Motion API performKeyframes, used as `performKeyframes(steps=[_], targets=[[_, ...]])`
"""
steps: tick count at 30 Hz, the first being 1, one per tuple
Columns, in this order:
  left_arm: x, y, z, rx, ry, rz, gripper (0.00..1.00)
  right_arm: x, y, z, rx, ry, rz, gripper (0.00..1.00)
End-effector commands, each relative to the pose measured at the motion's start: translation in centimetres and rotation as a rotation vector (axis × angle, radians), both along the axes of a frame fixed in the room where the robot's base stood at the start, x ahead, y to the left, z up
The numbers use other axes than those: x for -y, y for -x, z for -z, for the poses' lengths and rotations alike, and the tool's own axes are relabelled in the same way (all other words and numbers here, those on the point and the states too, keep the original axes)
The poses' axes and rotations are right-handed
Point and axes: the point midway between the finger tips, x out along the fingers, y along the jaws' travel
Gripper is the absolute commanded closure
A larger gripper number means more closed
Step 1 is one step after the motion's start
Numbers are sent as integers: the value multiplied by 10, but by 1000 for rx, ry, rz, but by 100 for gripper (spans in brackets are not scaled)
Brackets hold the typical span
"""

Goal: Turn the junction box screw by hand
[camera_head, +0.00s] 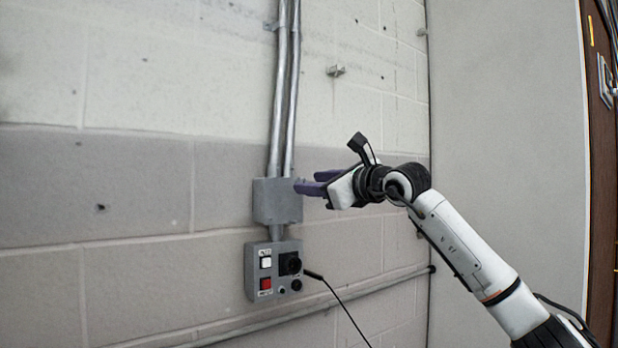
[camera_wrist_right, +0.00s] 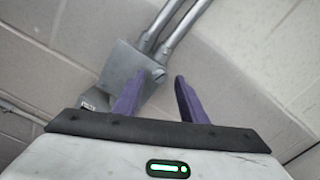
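The grey junction box (camera_head: 277,202) is fixed to the block wall, with conduits running up from it. It also shows in the right wrist view (camera_wrist_right: 128,68), where a round screw (camera_wrist_right: 158,75) sits on its face near the right corner. My right gripper (camera_head: 302,184) comes from the right, with its purple fingers close to the box's right side. In the right wrist view the fingers (camera_wrist_right: 156,92) stand apart with nothing between them, and the screw lies beyond, in line with the gap. Contact cannot be told. In the head view the screw cannot be made out. My left gripper is not in view.
A control box (camera_head: 273,270) with white and red buttons and a black plug with a cable hangs below the junction box. Two conduits (camera_head: 285,90) rise above. A horizontal pipe (camera_head: 330,302) runs low along the wall. A grey panel (camera_head: 505,110) stands at the right.

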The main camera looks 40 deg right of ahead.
Motion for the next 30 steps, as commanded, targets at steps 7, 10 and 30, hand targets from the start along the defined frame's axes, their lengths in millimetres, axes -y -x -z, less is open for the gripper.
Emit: performKeyframes(steps=[7, 10, 30], targets=[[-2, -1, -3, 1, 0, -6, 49, 3, -20, 0, 0, 0, 1, 62], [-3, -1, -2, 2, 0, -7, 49, 3, -21, 0, 0, 1, 1, 62], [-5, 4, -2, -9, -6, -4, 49, 3, -20, -1, -2, 25, 1, 100]])
